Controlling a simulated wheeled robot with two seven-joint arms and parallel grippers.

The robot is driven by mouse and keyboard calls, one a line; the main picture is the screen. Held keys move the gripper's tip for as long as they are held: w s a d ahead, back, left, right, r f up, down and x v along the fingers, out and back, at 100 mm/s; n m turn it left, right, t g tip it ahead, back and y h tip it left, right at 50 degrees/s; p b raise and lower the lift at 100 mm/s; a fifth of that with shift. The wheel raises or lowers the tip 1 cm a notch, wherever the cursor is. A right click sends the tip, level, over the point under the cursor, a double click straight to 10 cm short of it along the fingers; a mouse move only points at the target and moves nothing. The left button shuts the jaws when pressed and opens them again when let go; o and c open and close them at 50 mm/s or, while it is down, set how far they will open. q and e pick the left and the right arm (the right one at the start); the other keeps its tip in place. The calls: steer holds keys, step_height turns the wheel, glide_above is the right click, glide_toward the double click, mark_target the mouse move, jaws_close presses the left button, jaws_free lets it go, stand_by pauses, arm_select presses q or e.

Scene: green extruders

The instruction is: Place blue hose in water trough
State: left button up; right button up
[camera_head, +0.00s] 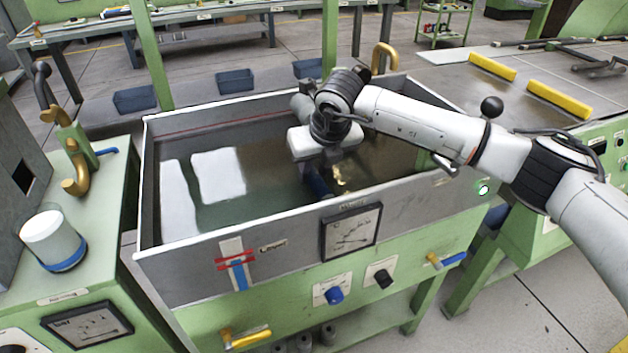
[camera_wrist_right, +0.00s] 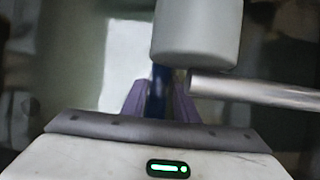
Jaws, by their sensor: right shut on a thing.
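The water trough (camera_head: 240,268) is a large grey-walled tank with murky, reflective water (camera_head: 225,185) in it. My right arm reaches over its right side, and my right gripper (camera_head: 318,180) points down inside the trough, close to the water. It is shut on the blue hose (camera_head: 319,187), of which only a short dark blue piece shows below the gripper. In the right wrist view the blue hose (camera_wrist_right: 158,92) stands between the two purplish fingers (camera_wrist_right: 160,98). Its lower end is hidden, so I cannot tell how deep it sits. My left gripper is not in view.
A grey cylinder (camera_wrist_right: 198,35) and a metal rod (camera_wrist_right: 255,92) are close to the fingers in the right wrist view. A brass pipe (camera_head: 384,55) rises at the trough's back edge. A green cabinet with a white cup (camera_head: 52,238) stands left. The trough's left half is clear.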

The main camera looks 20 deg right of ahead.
mark_target(316, 177)
step_height(316, 177, down, 3)
steer(key=shift+f, duration=0.2)
steer(key=o, duration=1.2)
steer(key=shift+c, duration=0.2)
steer(key=v, duration=1.2)
